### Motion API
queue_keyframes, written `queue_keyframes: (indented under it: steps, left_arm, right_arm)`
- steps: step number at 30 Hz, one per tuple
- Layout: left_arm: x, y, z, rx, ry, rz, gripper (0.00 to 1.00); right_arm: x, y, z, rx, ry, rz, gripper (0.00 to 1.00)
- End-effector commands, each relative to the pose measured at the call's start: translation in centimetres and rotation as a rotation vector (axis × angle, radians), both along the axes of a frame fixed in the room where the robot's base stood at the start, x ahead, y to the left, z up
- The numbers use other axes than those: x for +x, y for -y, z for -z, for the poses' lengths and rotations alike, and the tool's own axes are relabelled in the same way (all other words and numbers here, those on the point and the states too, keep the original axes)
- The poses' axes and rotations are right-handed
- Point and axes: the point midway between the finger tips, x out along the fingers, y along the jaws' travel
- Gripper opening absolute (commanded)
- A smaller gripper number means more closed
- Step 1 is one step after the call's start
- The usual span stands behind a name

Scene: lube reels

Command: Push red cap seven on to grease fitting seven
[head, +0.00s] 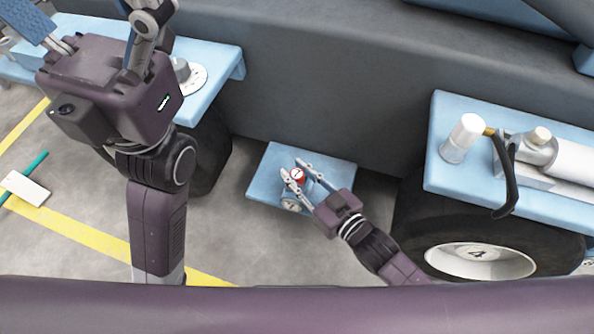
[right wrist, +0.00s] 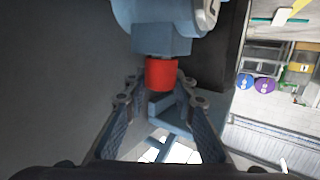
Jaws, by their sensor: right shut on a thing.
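The red cap (head: 299,175), with a small white marked disc on top, is between the fingertips of my right gripper (head: 298,172) over a low light blue platform. In the right wrist view, the red cap (right wrist: 160,74) sits between the tips of my right gripper (right wrist: 161,84), which is shut on it. Its end is against or very close to a light blue block (right wrist: 162,42). I cannot make out the grease fitting, so I cannot tell if the cap is on it. My left gripper (head: 88,22) is raised at the upper left, fingers spread and empty.
The blue platform (head: 262,187) carries a round white marked part (head: 291,204) beside my right fingers. A grey wall (head: 330,100) rises behind. A blue shelf (head: 440,125) at the right holds a white bottle (head: 463,138) above a black wheel (head: 420,225).

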Motion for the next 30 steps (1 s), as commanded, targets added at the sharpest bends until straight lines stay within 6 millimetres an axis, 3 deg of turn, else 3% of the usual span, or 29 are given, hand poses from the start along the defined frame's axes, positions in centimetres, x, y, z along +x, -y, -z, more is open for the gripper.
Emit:
queue_keyframes:
  steps: [5, 6, 11, 22, 30]
  left_arm:
    - [-0.1, 0.0, -0.1, 0.001, 0.004, -0.001, 0.82]
    - [-0.1, 0.0, -0.1, 0.002, 0.005, -0.001, 0.82]
    - [-0.1, 0.1, 0.0, 0.006, 0.004, -0.001, 0.82]
    - [0.2, 0.1, 0.3, 0.008, -0.007, -0.002, 0.82]
    - [0.1, 0.1, 0.2, 0.006, -0.003, -0.001, 0.82]
  right_arm:
    - [0.0, 0.0, 0.0, 0.0, 0.0, 0.0, 0.12]
    - [0.0, 0.0, 0.0, 0.0, 0.0, 0.0, 0.27]
    - [0.0, 0.0, 0.0, 0.0, 0.0, 0.0, 0.45]
    - [-0.5, 0.4, 0.0, -0.001, -0.002, 0.0, 0.45]
    - [-4.3, 3.3, -0.6, -0.002, -0.005, 0.0, 0.45]
